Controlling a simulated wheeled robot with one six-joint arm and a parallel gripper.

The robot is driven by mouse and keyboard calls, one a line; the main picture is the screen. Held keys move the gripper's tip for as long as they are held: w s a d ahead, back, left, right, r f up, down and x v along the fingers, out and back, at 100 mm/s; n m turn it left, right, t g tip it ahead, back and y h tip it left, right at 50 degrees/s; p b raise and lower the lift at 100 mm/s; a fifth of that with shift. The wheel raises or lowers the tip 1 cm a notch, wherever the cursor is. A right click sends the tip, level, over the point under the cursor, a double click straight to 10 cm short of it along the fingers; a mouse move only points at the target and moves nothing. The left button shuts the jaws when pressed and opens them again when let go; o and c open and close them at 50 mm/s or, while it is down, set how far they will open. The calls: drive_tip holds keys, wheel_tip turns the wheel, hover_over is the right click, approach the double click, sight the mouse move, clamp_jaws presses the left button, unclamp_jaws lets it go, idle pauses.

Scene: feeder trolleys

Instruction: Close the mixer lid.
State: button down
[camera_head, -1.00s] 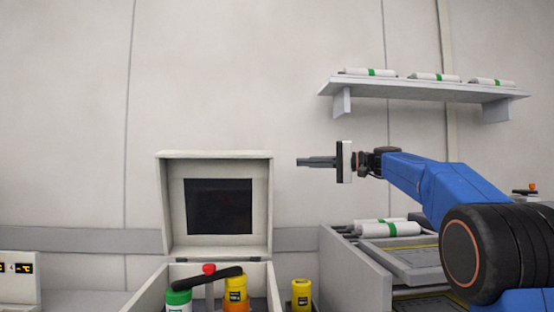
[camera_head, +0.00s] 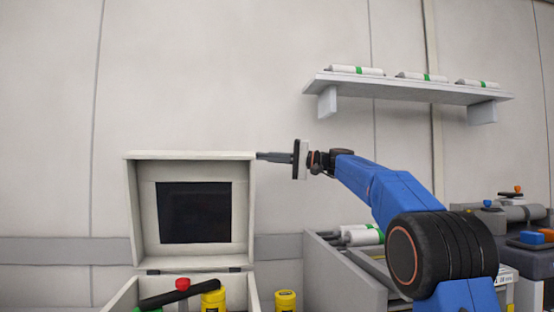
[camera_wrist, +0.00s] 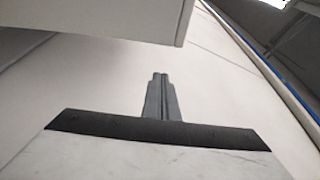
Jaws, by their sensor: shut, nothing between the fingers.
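The mixer lid (camera_head: 243,210) stands raised and upright, hinged at the back of the open mixer box (camera_head: 122,296), with a dark window panel (camera_head: 194,212) in it. Inside the box are a black bar, a red knob and a yellow container. My gripper (camera_head: 260,156) is shut and empty, pointing left, with its tips at the lid's upper right corner. I cannot tell whether they touch it. In the wrist view the shut fingers (camera_wrist: 160,78) point ahead, and a pale slab edge, likely the lid (camera_wrist: 110,22), hangs at the upper left.
A wall shelf (camera_head: 410,88) with several white tubes hangs above my arm. A yellow container (camera_head: 285,300) stands right of the box. A grey bin (camera_head: 340,275) with white tubes lies farther right. The wall above the lid is clear.

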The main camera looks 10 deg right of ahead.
drive_tip(key=s+a, duration=0.2)
drive_tip(key=s, duration=0.1)
drive_tip(key=shift+s+a+f, duration=0.1)
drive_tip(key=shift+f, duration=0.3)
idle(0.5)
